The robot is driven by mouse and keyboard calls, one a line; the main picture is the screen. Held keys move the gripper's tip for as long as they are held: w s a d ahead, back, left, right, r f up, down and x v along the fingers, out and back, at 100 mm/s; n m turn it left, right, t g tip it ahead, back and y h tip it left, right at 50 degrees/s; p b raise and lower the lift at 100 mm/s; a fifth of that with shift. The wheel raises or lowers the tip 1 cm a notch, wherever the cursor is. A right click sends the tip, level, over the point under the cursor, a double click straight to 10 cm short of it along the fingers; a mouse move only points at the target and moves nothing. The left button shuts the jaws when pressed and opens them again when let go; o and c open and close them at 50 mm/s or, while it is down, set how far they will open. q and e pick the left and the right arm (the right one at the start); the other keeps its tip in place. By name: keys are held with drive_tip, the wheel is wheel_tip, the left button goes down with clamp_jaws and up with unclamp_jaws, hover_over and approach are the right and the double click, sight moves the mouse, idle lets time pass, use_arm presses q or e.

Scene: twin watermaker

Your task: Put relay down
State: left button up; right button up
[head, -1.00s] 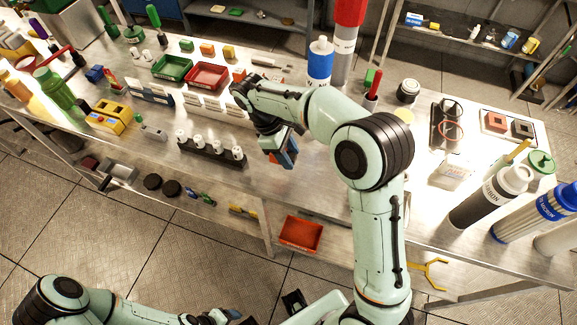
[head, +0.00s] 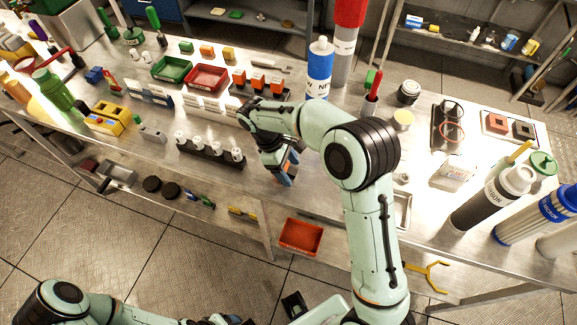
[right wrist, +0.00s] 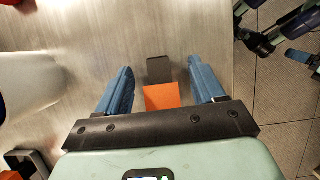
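The relay, an orange block with a dark part (right wrist: 162,97), is between the blue fingers of my right gripper (right wrist: 161,88) in the right wrist view. Gaps show between it and both fingers, so the gripper looks open around it. In the head view my right gripper (head: 280,172) is low over the bench near its front edge, with a bit of orange showing between the fingers. Whether the relay rests fully on the bench is hard to see. My left gripper (head: 226,319) is partly in view at the bottom edge, away from the bench, its fingers unclear.
Several orange-topped relays (head: 258,79) stand in a row behind my right arm. A dark rack with white-topped pieces (head: 211,151) is to the left of the gripper. A blue-and-white bottle (head: 320,70) stands behind.

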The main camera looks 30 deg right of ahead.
drive_tip(key=shift+r, duration=0.1)
use_arm(q)
drive_tip(key=w+r+p, duration=0.2)
drive_tip(key=r, duration=0.1)
drive_tip(key=shift+p, duration=0.3)
use_arm(e)
drive_tip(key=v, duration=1.2)
